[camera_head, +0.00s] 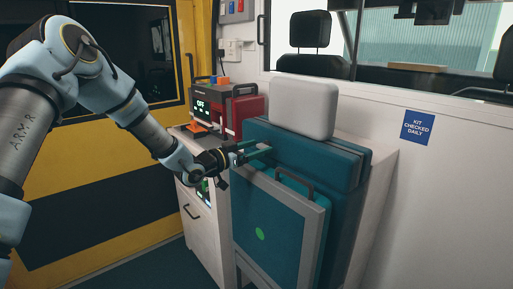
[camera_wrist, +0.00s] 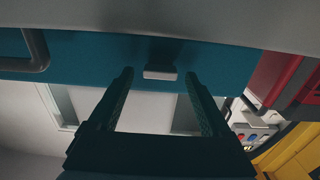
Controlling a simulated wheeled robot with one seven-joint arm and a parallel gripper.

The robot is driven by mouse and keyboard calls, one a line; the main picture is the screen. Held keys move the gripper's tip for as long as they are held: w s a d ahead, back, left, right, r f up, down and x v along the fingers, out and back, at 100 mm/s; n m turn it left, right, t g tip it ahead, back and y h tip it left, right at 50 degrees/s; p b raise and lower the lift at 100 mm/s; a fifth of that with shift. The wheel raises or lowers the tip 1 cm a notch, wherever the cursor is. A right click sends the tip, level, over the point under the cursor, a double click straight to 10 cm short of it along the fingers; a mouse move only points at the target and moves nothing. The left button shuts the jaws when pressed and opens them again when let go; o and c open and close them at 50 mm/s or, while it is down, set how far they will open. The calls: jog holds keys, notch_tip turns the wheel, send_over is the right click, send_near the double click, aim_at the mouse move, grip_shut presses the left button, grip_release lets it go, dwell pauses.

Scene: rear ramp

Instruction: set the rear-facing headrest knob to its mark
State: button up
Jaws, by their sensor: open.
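The pale grey headrest (camera_head: 303,103) stands on top of the teal seat back (camera_head: 345,160). My gripper (camera_head: 262,150) is open, at the upper left of the seat back, just below and left of the headrest. In the wrist view a small light grey bar (camera_wrist: 160,74), which looks like the knob, sits against a teal surface (camera_wrist: 90,55). My open gripper (camera_wrist: 158,82) has one fingertip on either side of it in the picture. I cannot tell whether they touch it. No mark on the knob can be made out. In the head view the knob cannot be made out.
A grey-framed teal panel (camera_head: 312,245) with a dark handle (camera_head: 295,180) and a green dot is in front of the seat. A red device (camera_head: 245,112) stands on the white cabinet (camera_head: 203,225) to the left. A white wall (camera_head: 445,190) is on the right.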

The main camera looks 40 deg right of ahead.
grip_shut()
dwell(0.6)
jog(key=shift+f+m+b, duration=0.2)
jog(key=shift+m+b, duration=0.1)
jog(key=shift+b, duration=0.3)
jog(key=m+b, duration=0.1)
jog(key=b, duration=0.1)
jog(key=m+b, duration=0.1)
jog(key=b, duration=0.2)
jog(key=shift+s+f+m, duration=0.1)
jog(key=shift+f+m, duration=0.15)
jog(key=shift+m, duration=0.05)
jog(key=m+b, duration=0.5)
jog(key=b, duration=0.4)
jog(key=shift+s, duration=0.1)
jog(key=m+b, duration=0.6)
jog(key=b, duration=0.3)
jog(key=shift+f+m+b, duration=0.1)
jog(key=shift+m+b, duration=0.2)
jog(key=shift+b, duration=0.1)
jog(key=m+b, duration=0.3)
jog(key=b, duration=0.1)
jog(key=shift+r, duration=0.2)
